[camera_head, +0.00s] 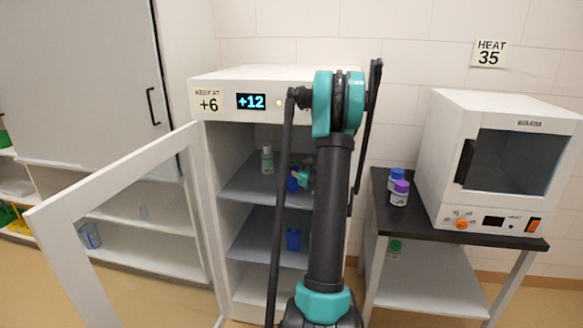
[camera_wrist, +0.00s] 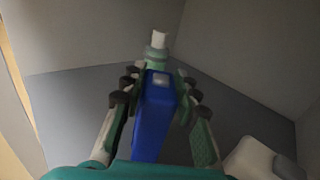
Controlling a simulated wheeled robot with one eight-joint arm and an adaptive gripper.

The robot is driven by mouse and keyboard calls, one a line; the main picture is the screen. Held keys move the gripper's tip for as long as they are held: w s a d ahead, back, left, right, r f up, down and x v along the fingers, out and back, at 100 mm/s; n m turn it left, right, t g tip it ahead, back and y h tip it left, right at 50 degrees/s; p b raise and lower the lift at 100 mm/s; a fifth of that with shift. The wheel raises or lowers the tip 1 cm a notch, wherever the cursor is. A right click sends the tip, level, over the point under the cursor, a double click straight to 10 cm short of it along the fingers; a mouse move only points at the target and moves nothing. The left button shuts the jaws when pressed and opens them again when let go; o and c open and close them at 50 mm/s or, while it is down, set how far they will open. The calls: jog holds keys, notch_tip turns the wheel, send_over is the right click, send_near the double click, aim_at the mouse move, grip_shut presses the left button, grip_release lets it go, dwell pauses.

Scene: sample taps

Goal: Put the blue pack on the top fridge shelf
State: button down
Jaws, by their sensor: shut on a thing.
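The fridge (camera_head: 270,75) stands open, and my arm reaches into its upper compartment. My gripper (camera_head: 303,178) is shut on a blue pack (camera_wrist: 153,125), which stands upright between the fingers in the wrist view. Part of this blue pack also shows at the gripper in the head view (camera_head: 292,185). It is over the top fridge shelf (camera_head: 245,187); I cannot tell whether its base touches the shelf. My arm hides the right part of the shelf. A second blue pack (camera_head: 293,240) is on the shelf below.
A pale green bottle (camera_head: 267,160) stands on the top shelf, beyond the pack in the wrist view (camera_wrist: 158,45). A white object (camera_wrist: 258,158) is at the wrist view's lower right. The open fridge door (camera_head: 125,185) is on the left. Bottles (camera_head: 399,193) stand beside the heater (camera_head: 500,160).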

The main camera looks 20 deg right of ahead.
jog(key=c, duration=1.4)
grip_release()
jog(key=shift+f, duration=0.1)
